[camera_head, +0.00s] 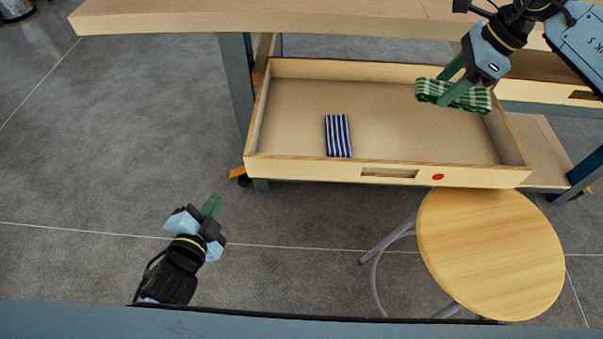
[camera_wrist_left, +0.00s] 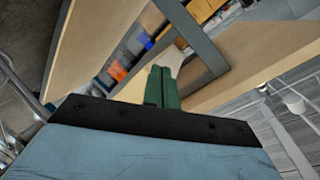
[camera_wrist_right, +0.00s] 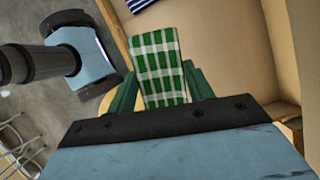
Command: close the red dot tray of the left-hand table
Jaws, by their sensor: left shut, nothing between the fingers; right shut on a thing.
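The red dot tray (camera_head: 275,155) is a wooden drawer pulled out from under the table (camera_head: 330,18), with a red dot (camera_head: 437,177) and a slot handle (camera_head: 388,173) on its front. A blue-and-white striped cloth (camera_head: 338,136) lies inside it. My right gripper (camera_head: 451,88) is shut on a green-and-white checked cloth (camera_head: 430,91), over the right part of the tray; the cloth also shows between the fingers in the right wrist view (camera_wrist_right: 157,62). My left gripper (camera_head: 211,205) is shut and empty, in front of and left of the tray, apart from it.
A round wooden stool (camera_head: 490,255) stands close in front of the tray's right front corner. Another drawer front (camera_head: 545,92) shows at the right under the table. The floor left of the tray is clear.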

